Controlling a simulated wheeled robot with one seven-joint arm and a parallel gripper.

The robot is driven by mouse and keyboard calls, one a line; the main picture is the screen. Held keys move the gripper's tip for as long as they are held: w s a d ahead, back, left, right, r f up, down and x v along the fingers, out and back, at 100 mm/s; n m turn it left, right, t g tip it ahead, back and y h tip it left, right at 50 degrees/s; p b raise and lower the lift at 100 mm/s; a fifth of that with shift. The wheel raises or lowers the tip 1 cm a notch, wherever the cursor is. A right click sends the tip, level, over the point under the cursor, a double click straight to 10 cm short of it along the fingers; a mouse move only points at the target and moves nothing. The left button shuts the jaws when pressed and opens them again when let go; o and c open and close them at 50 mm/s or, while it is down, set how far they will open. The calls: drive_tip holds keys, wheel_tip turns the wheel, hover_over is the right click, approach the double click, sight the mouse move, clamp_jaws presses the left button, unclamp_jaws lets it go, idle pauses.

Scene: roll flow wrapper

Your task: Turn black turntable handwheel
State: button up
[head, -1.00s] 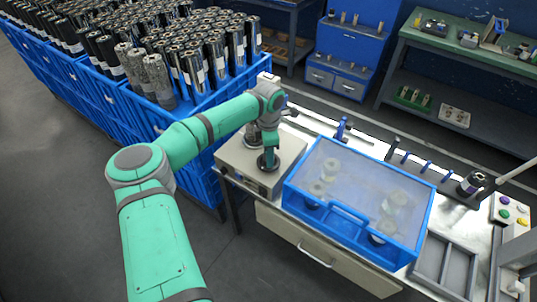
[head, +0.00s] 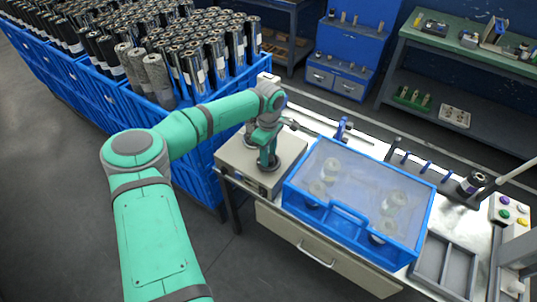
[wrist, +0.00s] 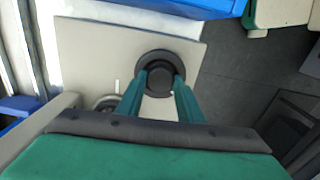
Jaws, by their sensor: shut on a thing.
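The black handwheel (wrist: 161,58) is a round knob with a raised hub, on the flat top of a pale grey box. In the wrist view, the two green fingers of my gripper (wrist: 160,79) reach down to it, one on each side of its hub, shut on it. In the head view, my gripper (head: 267,161) points down at the box top (head: 232,157), and the fingers largely hide the wheel. Next to the box stands a blue-framed case (head: 360,222) with a clear lid, holding several pale rolls.
Blue crates (head: 190,125) full of dark rolls stand behind and left of my arm. A grey tray (head: 445,268) and a panel of coloured buttons (head: 505,212) are at the right of the table. A green-topped bench (head: 450,40) stands at the back.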

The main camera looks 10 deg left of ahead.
drive_tip(key=shift+m, duration=0.6)
drive_tip(key=o, duration=1.1)
drive_tip(key=shift+c, duration=0.2)
drive_tip(key=shift+r, duration=0.1)
wheel_tip(320, 180, up, 11)
drive_tip(key=shift+f, duration=0.2)
